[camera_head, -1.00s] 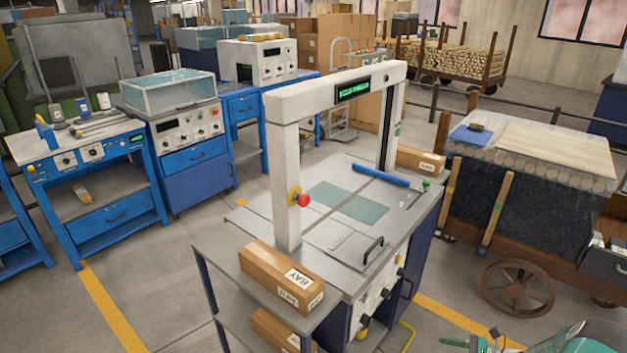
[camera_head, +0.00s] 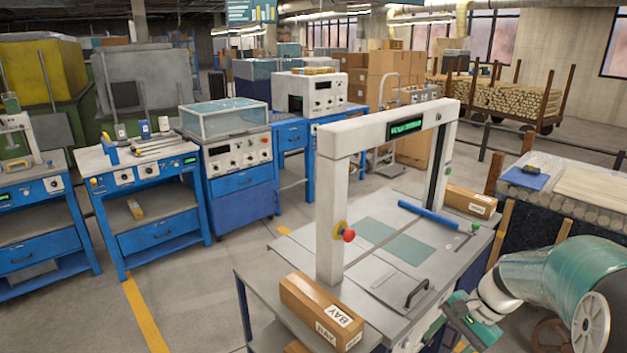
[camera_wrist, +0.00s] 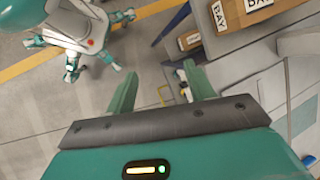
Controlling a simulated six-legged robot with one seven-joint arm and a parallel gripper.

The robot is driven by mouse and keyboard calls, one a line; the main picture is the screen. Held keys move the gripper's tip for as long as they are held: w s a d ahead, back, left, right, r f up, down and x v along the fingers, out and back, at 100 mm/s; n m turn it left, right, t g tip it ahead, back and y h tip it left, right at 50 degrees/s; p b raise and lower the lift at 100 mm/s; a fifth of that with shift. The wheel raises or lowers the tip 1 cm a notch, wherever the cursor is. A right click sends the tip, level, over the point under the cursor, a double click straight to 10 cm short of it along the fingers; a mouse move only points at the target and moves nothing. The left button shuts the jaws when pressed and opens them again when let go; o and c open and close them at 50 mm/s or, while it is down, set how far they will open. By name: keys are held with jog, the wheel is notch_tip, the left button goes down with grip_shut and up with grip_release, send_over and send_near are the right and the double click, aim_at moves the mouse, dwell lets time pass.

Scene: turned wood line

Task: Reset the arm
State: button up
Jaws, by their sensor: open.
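My arm reaches in from the right edge of the head view, with its teal and white links bent. My gripper (camera_head: 462,325) is at the lower right, in front of the strapping machine's table (camera_head: 405,270). In the wrist view the two teal fingers of my gripper (camera_wrist: 160,85) are spread apart with only floor between them. It holds nothing. In the wrist view part of my own teal and white body and legs shows at the upper left.
A brown carton (camera_head: 322,308) stands on the machine's near side shelf. The white arch (camera_head: 390,128) rises over the table, with a red button (camera_head: 348,236). Blue workbenches (camera_head: 155,232) stand to the left. Open floor with a yellow line (camera_head: 143,315) lies between them.

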jog(key=s+a+r+n+t+h, duration=0.5)
jog(key=s+a+r+n, duration=0.6)
jog(key=s, duration=0.4)
jog(key=shift+s+a+r+h, duration=0.15)
jog(key=shift+a+r+h, duration=0.2)
jog(key=shift+r, duration=0.55)
jog(key=c, duration=0.4)
jog(key=shift+a, duration=0.1)
jog(key=shift+a, duration=0.1)
